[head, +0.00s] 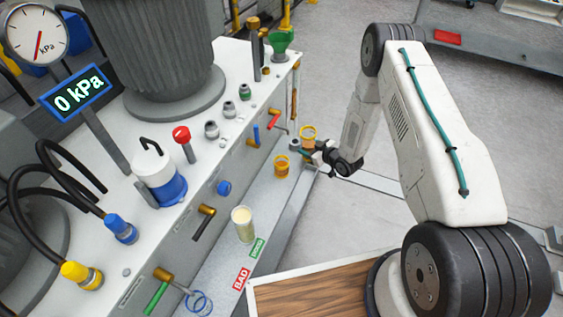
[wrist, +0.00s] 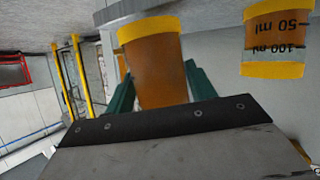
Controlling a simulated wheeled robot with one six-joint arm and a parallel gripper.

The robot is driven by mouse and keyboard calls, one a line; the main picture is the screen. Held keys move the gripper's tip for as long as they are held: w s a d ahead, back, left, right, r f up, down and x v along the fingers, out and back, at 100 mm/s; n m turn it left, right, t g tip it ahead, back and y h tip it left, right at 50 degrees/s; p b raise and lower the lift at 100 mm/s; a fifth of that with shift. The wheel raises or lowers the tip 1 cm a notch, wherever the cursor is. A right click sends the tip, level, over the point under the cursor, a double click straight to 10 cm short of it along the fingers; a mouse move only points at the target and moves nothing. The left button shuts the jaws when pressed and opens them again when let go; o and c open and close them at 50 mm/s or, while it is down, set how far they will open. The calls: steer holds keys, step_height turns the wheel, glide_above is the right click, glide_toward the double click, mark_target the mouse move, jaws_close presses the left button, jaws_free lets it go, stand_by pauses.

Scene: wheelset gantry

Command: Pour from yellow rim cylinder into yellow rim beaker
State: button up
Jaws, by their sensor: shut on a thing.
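My gripper (head: 316,153) is shut on a yellow-rimmed vessel (head: 308,134), taken as the yellow rim cylinder, above the far end of the grey ledge. In the wrist view this cylinder (wrist: 152,65) looks orange, with teal fingers on both sides; its mouth is not clearly visible. Another yellow-rimmed vessel, taken as the yellow rim beaker (head: 281,167), stands on the ledge, left of and below the held one in the head view. In the wrist view the beaker (wrist: 275,40) is at upper right, apart from the cylinder, with inverted 50 and 100 ml marks and orange inside.
Valve handles (head: 275,122) project from the bench front. Open floor lies right of the ledge.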

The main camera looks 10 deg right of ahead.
mark_target(311, 137)
steer(key=shift+w+d+f+m+y, duration=0.1)
steer(key=shift+m+y, duration=0.2)
steer(key=shift+m, duration=0.1)
steer(key=shift+r, duration=3)
